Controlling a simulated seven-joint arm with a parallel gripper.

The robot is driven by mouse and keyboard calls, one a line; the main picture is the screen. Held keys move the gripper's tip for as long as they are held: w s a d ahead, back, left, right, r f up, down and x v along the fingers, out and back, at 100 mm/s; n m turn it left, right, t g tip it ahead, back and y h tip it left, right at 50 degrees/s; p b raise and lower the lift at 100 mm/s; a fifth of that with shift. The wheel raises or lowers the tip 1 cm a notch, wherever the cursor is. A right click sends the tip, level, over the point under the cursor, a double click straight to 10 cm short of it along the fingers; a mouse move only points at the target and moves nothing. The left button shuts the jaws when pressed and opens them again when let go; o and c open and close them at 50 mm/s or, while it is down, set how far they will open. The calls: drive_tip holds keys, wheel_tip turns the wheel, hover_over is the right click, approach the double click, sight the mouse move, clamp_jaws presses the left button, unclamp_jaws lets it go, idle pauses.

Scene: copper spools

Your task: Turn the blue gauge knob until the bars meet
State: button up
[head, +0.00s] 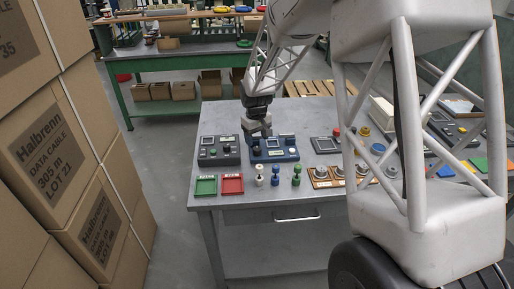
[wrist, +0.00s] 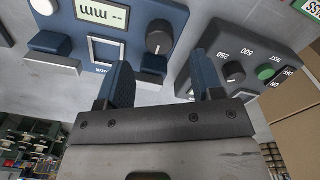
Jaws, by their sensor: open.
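The blue gauge box (head: 275,155) stands near the left end of the grey bench, and it fills the upper left of the wrist view (wrist: 75,25). Its dark round knob (wrist: 159,37) has a pale pointer mark. Beside the knob are a display (wrist: 103,15) reading "mm" and dashes and a white-framed window (wrist: 106,50). Any bars are too unclear to compare. My gripper (head: 258,131) is over the gauge's left part in the head view. In the wrist view its blue-padded fingers (wrist: 164,82) are apart and empty, with the knob beyond the gap; contact is not visible.
My arm hides part of the bench's right side.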

sight(257, 148)
drive_tip(key=shift+f, duration=2.45)
drive_tip(key=shift+c, duration=0.2)
drive_tip(key=c, duration=0.9)
drive_tip(key=shift+m, duration=0.4)
drive_tip(key=m, duration=0.5)
drive_tip(key=shift+d, duration=0.1)
drive_tip(key=m, duration=0.6)
drive_tip(key=shift+m, duration=0.3)
